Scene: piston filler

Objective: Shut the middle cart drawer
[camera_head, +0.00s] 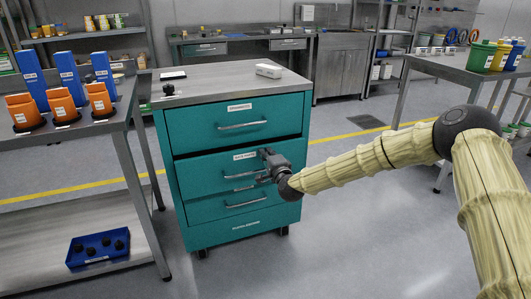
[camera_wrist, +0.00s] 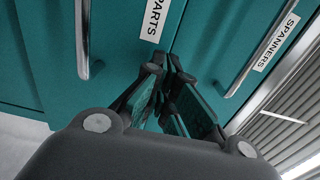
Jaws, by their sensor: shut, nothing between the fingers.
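The teal cart (camera_head: 245,232) stands at the centre of the head view. Its middle drawer (camera_head: 205,170) has a bar handle (camera_head: 241,175) and a white label. A dark line runs along its top edge; it looks close to flush, but I cannot tell if a small gap remains. My gripper (camera_head: 268,158) is shut and empty at the right part of the middle drawer front. In the wrist view the fingertips (camera_wrist: 172,62) are at the seam between the drawer labelled PARTS (camera_wrist: 115,50) and the drawer labelled SPANNERS (camera_wrist: 225,45). Contact is unclear.
The top drawer (camera_head: 195,125) and bottom drawer (camera_head: 205,208) look closed. A bench (camera_head: 130,120) with blue and orange containers stands at left, a blue tray (camera_head: 97,247) on its lower shelf. Another table (camera_head: 450,72) stands at right. The floor in front of the cart is clear.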

